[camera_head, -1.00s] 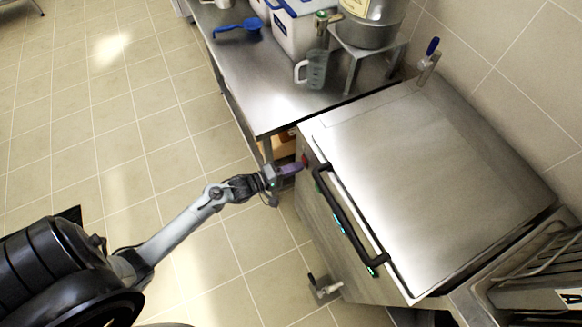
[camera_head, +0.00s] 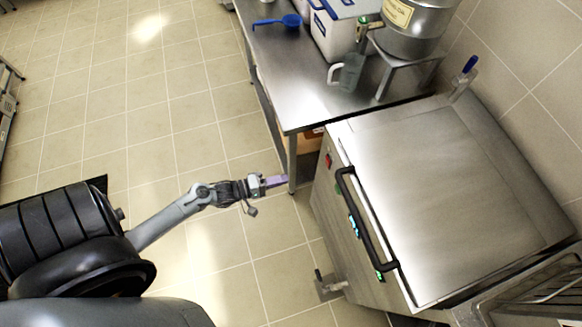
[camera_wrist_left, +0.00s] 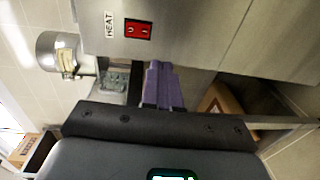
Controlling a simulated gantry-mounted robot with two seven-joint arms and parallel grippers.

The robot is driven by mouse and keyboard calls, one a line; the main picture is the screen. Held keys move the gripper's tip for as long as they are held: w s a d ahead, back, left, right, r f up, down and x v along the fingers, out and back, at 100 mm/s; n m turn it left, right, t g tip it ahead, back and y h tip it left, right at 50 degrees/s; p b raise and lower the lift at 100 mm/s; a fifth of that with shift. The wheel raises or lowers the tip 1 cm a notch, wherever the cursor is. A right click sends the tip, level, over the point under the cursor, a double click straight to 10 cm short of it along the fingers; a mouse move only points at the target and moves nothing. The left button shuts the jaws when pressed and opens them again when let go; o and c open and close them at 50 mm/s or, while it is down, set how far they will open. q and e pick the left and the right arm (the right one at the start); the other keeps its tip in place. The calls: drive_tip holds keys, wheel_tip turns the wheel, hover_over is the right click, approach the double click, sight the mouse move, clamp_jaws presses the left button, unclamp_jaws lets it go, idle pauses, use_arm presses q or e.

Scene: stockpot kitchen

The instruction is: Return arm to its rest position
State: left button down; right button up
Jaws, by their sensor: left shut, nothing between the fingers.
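My left arm reaches in from the left in the head view. Its gripper (camera_head: 277,181) has purple fingers, and they are shut with nothing between them. It hangs over the floor, left of the stockpot unit (camera_head: 430,180) and apart from its front. In the left wrist view the purple fingers (camera_wrist_left: 162,86) point toward the unit's steel front, near a red switch (camera_wrist_left: 138,29) with a HEAT label. My right gripper is in neither view.
The steel unit has a black bar handle (camera_head: 362,220) along its front edge. Behind it a steel table (camera_head: 300,85) holds a blue scoop (camera_head: 291,21), a clear jug (camera_head: 349,72) and a metal pot (camera_head: 415,30). A cardboard box (camera_wrist_left: 222,103) sits below.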

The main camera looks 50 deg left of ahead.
use_arm(q)
drive_tip(key=shift+s+a, duration=0.15)
drive_tip(key=shift+s, duration=0.2)
drive_tip(key=shift+s+f, duration=0.1)
